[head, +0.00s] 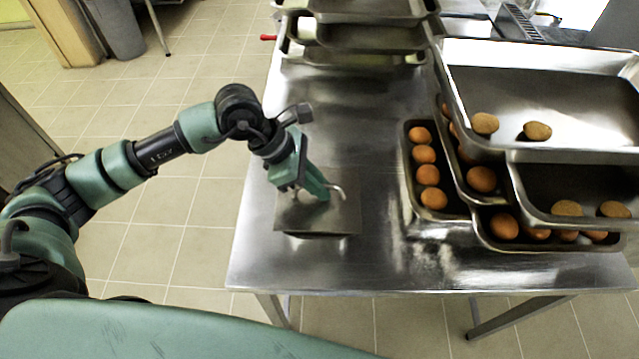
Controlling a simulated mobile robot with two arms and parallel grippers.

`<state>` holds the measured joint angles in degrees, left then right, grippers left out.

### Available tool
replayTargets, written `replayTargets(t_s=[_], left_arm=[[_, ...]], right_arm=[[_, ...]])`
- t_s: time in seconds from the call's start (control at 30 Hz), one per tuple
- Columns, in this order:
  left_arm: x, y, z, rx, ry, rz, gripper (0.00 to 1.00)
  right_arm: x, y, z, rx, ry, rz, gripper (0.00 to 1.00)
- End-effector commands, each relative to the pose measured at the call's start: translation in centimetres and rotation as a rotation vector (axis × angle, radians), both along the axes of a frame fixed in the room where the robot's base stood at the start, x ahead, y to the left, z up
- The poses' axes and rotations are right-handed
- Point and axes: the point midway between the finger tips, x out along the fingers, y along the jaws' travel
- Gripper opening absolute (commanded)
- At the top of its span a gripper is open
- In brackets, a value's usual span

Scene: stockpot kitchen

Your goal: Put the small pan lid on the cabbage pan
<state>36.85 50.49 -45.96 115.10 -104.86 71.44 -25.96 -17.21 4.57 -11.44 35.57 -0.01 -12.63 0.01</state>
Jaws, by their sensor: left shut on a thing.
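The small pan lid (342,217) is a flat, squarish metal plate with a thin curved handle, over the left front part of the steel table. My left gripper (316,194) comes down on it from above and is shut on its handle. The fingers hide part of the handle. A dark band shows under the lid's front edge; I cannot tell whether the lid touches the table. No cabbage shows, so I cannot pick out the cabbage pan. My right gripper is not in view.
Several metal pans (408,165) with brown eggs or potatoes stand overlapping at the table's right. A large pan (560,60) is stacked above them. More trays (365,35) are stacked at the far end. The steel table (330,115) is bare between the lid and those trays.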

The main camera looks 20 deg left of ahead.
Motion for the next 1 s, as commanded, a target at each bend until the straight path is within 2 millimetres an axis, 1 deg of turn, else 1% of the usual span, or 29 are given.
replayTargets(t_s=[0.27,0.53,1.0], left_arm=[[0.04,-0.02,0.01,-0.001,-0.002,0.0,0.0],[0.07,-0.17,-0.1,-0.002,-0.002,0.0,0.0],[0.05,-0.19,-0.01,-0.001,-0.001,0.001,0.0]], right_arm=[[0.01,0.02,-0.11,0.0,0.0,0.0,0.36],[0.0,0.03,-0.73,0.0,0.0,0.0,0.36],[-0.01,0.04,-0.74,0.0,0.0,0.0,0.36]])
